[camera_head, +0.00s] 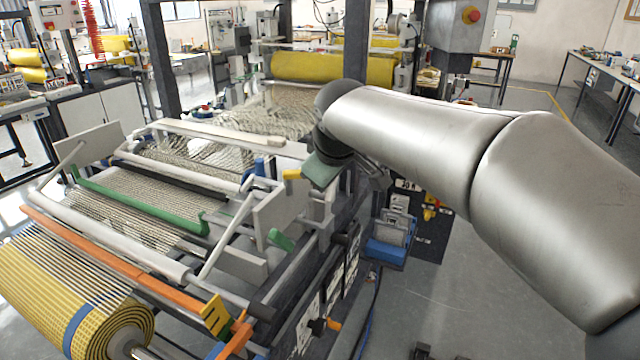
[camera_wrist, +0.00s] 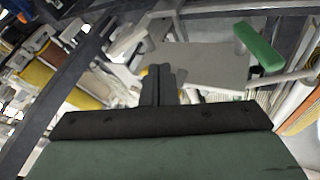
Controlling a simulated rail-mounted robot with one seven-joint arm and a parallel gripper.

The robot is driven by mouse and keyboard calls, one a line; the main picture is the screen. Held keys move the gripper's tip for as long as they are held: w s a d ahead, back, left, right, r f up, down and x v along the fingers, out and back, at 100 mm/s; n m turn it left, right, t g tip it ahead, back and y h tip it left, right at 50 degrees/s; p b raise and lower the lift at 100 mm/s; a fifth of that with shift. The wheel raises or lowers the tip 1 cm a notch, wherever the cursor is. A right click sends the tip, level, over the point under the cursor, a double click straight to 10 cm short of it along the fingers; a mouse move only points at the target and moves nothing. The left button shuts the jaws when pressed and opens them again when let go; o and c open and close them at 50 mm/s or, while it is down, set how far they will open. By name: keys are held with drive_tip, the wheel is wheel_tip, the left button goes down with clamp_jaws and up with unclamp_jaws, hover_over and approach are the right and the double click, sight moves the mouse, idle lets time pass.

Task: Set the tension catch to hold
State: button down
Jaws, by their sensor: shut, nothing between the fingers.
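I cannot tell for sure which part is the tension catch. A green handle (camera_head: 280,240) sticks out at the near right side of the mesh machine, beside a grey plate (camera_head: 272,212). The green handle also shows at the upper right of the wrist view (camera_wrist: 258,47). A small yellow piece (camera_head: 292,174) sits just left of my gripper's grey-green body in the head view. My gripper (camera_wrist: 158,70) is shut and empty, its fingers in front of a grey plate (camera_wrist: 203,64), to the left of the green handle. I cannot tell whether the fingers touch anything.
A long green bar (camera_head: 140,205) and an orange bar (camera_head: 110,255) cross the mesh. A yellow-green bracket (camera_head: 216,316) stands at the orange bar's right end. A yellow mesh roll (camera_head: 70,295) lies at the front left. Floor right of the machine is mostly clear.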

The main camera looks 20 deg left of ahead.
drive_tip(key=s+d+r, duration=0.1)
drive_tip(key=d+r, duration=0.2)
drive_tip(key=r, duration=0.2)
drive_tip(key=shift+s+d, duration=0.25)
drive_tip(key=shift+s, duration=0.1)
drive_tip(key=s+d+f+m+g+h, duration=0.2)
drive_tip(key=s+d+f+m, duration=0.2)
drive_tip(key=d+f, duration=0.45)
drive_tip(key=s+d+f+m+g+h, duration=0.1)
drive_tip(key=s+d+f+m, duration=0.25)
drive_tip(key=d+f, duration=0.5)
drive_tip(key=s+d+f+m+g, duration=0.1)
drive_tip(key=s+d+f+m, duration=0.2)
drive_tip(key=s+d+f, duration=0.2)
drive_tip(key=s+d+f+m+g, duration=0.2)
drive_tip(key=s+d, duration=0.4)
drive_tip(key=s, duration=0.4)
wheel_tip(320, 180, down, 3)
drive_tip(key=shift+r+m, duration=0.15)
drive_tip(key=shift+m, duration=0.4)
